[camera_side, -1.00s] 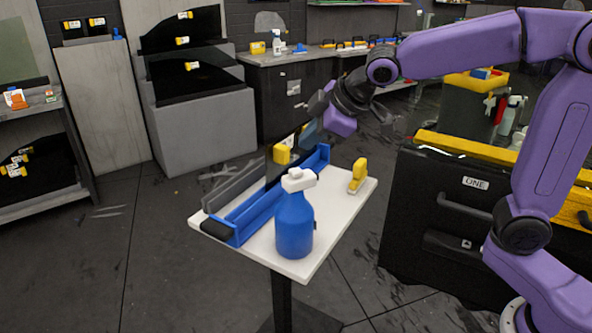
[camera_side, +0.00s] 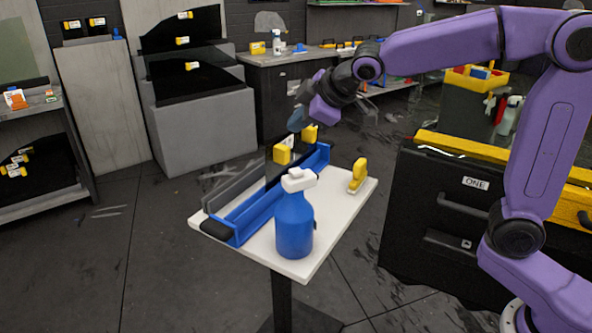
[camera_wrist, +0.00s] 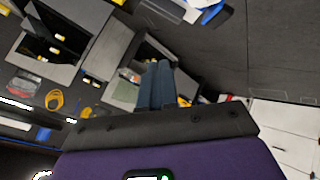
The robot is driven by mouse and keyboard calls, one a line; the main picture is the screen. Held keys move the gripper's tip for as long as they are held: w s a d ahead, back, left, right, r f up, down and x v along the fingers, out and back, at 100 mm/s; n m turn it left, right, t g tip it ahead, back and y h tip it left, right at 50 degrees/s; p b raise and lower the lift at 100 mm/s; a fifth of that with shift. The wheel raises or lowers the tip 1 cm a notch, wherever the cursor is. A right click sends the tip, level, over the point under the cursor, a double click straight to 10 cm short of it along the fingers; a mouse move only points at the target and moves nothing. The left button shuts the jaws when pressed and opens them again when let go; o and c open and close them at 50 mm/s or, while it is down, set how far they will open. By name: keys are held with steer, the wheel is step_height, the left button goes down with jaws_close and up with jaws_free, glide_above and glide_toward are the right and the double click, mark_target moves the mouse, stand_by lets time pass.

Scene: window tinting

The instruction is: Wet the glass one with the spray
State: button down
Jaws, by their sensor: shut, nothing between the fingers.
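The blue spray bottle (camera_side: 294,226) with a white head stands upright at the near end of a small white table (camera_side: 333,225). A black door panel labelled ONE (camera_side: 440,222) stands at the right; its lower part is partly behind my arm. A dark pane (camera_side: 275,173) with two yellow blocks on it stands upright in a blue rack (camera_side: 245,217) on the table. My gripper (camera_side: 297,119) is shut and empty, in the air above the far end of the rack, apart from the bottle. In the wrist view its fingers (camera_wrist: 158,85) are together.
A yellow tool (camera_side: 357,176) stands at the table's right side. A yellow bar (camera_side: 490,150) runs along the top of the door panel. Stands with dark sheets (camera_side: 190,75) and a workbench (camera_side: 280,55) are behind. The air above the bottle is clear.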

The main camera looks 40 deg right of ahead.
mark_target(299, 172)
steer(key=shift+f, duration=3.7)
steer(key=shift+f, duration=0.2)
steer(key=shift+f, duration=0.25)
steer(key=shift+f, duration=0.55)
steer(key=shift+r, duration=1)
steer(key=shift+r, duration=0.1)
steer(key=shift+r, duration=2.4)
